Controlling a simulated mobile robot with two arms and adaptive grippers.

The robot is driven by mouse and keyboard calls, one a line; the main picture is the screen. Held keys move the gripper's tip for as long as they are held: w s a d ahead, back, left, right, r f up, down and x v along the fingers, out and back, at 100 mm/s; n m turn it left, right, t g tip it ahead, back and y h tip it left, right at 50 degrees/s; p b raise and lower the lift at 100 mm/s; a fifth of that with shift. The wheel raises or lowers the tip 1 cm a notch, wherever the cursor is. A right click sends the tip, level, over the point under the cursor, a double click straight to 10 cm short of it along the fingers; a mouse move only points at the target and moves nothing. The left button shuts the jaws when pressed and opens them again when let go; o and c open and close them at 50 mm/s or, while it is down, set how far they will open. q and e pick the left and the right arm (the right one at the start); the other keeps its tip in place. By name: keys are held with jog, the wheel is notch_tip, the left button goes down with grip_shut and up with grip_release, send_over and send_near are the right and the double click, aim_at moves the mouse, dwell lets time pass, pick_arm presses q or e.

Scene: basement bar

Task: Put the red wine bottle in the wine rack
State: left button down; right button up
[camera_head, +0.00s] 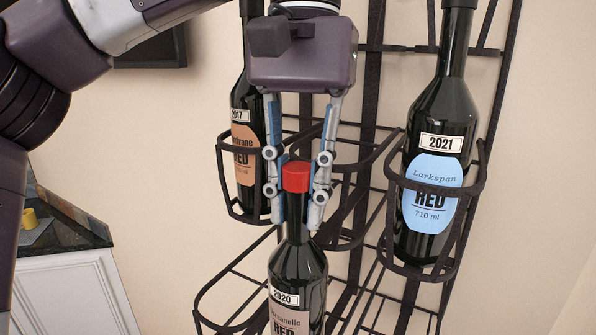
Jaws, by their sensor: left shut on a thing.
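My left gripper (296,190) points down and is shut on the neck of a dark wine bottle (298,268). This bottle has a red cap, a "2020" tag and a pinkish label, and stands upright; its base is cut off by the lower picture edge. It is in front of the black metal wine rack (372,110), overlapping a lower ring of it in the picture; I cannot tell whether it is inside that ring. The upper middle ring behind the gripper shows no bottle. My right gripper is not in view.
A bottle tagged "2017" (243,150) with an orange label sits in the rack's upper left ring. A bottle tagged "2021" (432,180) with a blue label sits in the upper right ring. A dark countertop (75,232) over a white cabinet (70,290) is at left.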

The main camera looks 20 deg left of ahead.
aim_at(299, 247)
pick_arm(q)
notch_tip(299, 247, down, 2)
jog(key=shift+f, duration=1.8)
jog(key=shift+w+f, duration=0.3)
jog(key=shift+f, duration=0.05)
jog(key=shift+s, duration=0.15)
jog(key=shift+f, duration=0.1)
jog(key=c, duration=1.7)
grip_release()
jog(key=shift+c, duration=0.2)
